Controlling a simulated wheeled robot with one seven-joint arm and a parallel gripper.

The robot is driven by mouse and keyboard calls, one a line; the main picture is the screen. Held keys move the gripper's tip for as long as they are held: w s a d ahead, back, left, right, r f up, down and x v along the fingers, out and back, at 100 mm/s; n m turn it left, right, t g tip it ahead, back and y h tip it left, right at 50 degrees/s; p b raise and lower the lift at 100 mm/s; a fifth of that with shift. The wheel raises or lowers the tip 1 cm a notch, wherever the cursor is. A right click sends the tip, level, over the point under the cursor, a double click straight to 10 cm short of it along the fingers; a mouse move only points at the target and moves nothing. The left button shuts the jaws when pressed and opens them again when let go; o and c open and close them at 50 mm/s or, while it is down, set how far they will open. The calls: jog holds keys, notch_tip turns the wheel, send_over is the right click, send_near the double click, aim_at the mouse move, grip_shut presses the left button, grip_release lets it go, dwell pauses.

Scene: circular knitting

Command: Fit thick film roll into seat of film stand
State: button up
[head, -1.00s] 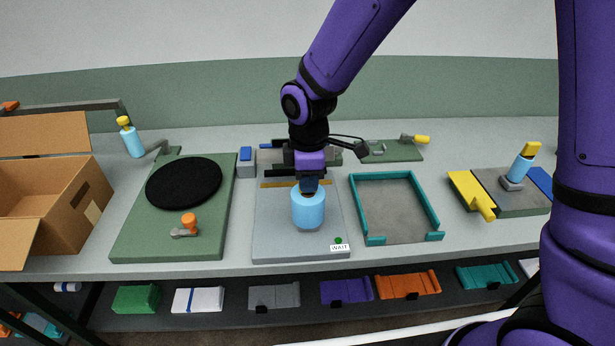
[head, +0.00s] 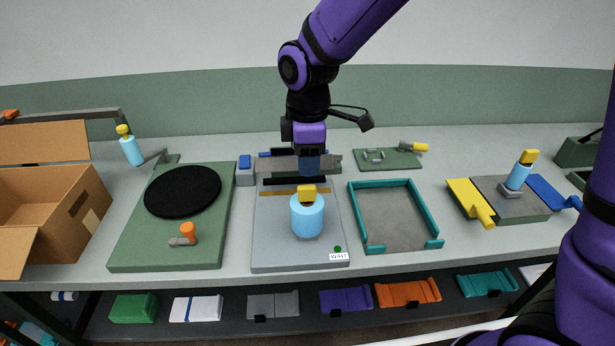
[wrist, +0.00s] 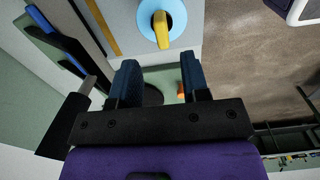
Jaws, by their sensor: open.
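A thick light-blue film roll (head: 307,216) with a yellow grip (head: 307,192) on top stands upright on the grey plate (head: 275,257) marked WAIT. The roll (wrist: 146,19) lies beyond the fingertips at the top of that view.
A green board (head: 130,259) with a black disc (head: 183,192) stands left, beside a cardboard box (head: 40,210). A teal-edged tray (head: 355,215) is close on the right. Thinner blue rolls (head: 132,151) (head: 519,174) stand at both sides. A grey bar crosses behind the plate.

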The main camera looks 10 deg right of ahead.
jog(key=s+d+r+m+t, duration=0.1)
jog(key=s+d+r+m, duration=0.25)
jog(key=d+r, duration=0.35)
jog(key=s+d+r+m+t, duration=0.1)
jog(key=s+d+r+m, duration=0.1)
jog(key=d+r+m, duration=0.35)
jog(key=s+d+r+m+t, duration=0.3)
jog(key=s+d+m, duration=0.5)
jog(key=s+d, duration=0.3)
jog(key=shift+s+d+r, duration=0.4)
jog(key=shift+s+r, duration=0.25)
jog(key=shift+s, duration=0.45)
dwell(0.8)
